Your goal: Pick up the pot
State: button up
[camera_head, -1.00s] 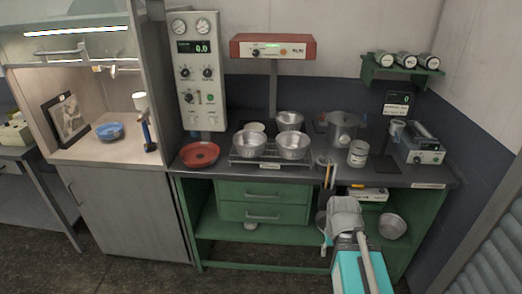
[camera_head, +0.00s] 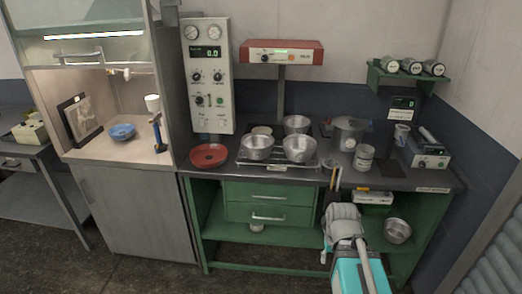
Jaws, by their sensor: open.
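The pot (camera_head: 347,134) is a grey metal vessel, apparently lidded. It stands upright towards the back right of the dark bench top (camera_head: 425,178). My arm reaches up from the bottom right. My gripper (camera_head: 333,194) is a small dark shape at its end, near the bench's front edge. It is open and apart from the pot, nearer to the camera and lower in the picture. Its fingertips are hard to make out.
Several metal bowls, including one (camera_head: 299,149), stand on or near a wire rack (camera_head: 280,166) left of the pot. A white jar (camera_head: 364,158) stands in front of it, right. A red dish (camera_head: 209,155) lies at left. A balance-like device (camera_head: 427,155) stands right.

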aim_at(257, 146)
jog(key=u, duration=0.1)
jog(key=i, duration=0.95)
jog(key=z, duration=0.1)
